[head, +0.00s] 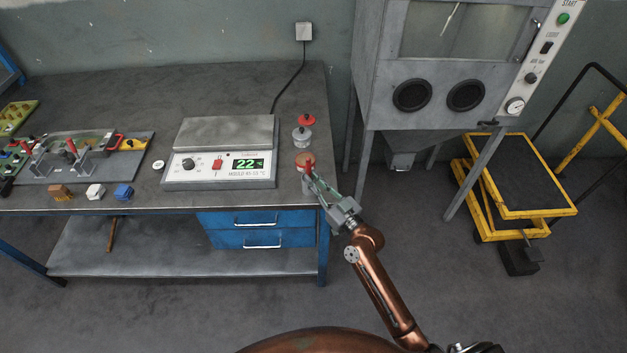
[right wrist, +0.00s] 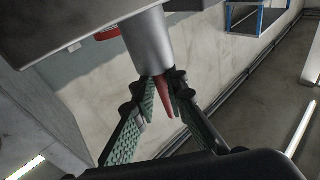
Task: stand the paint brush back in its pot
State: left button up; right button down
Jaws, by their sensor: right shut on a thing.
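A small pot (head: 304,160) with a brownish top stands near the right front corner of the bench. My right gripper (head: 313,177) is at the bench edge just beside it, shut on a red tapered piece (head: 311,166), which I take for the paint brush. In the right wrist view the red piece (right wrist: 164,95) sits between the green-padded fingers (right wrist: 163,102), in line with a grey cylinder (right wrist: 150,45). The frames do not show whether the brush is inside the pot or only beside it. My left gripper is not in view.
A blasting cabinet (head: 440,80) and yellow cart (head: 515,185) are to the right.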

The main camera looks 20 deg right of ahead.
jog(key=c, duration=1.9)
grip_release()
jog(key=shift+s+a+f, duration=0.15)
jog(key=shift+s+f, duration=0.05)
jog(key=shift+f, duration=0.7)
jog(key=shift+c, duration=0.4)
jog(key=shift+o, duration=1.8)
jog(key=shift+w+d, duration=0.1)
jog(key=shift+d, duration=0.15)
jog(key=shift+o, duration=0.2)
jog(key=shift+r+p, duration=0.5)
jog(key=shift+r, duration=0.05)
jog(key=o, duration=0.7)
jog(key=shift+w+d+r+p, duration=0.1)
jog(key=shift+d+r+p, duration=0.1)
jog(key=shift+r+p, duration=0.35)
jog(key=shift+a+r+p, duration=0.15)
jog(key=shift+r+p, duration=0.25)
jog(key=shift+r, duration=0.15)
jog(key=shift+a+r+p, duration=0.15)
jog(key=shift+r+p, duration=0.2)
jog(key=shift+r, duration=0.2)
jog(key=shift+r+p, duration=2.8)
jog(key=shift+r, duration=0.4)
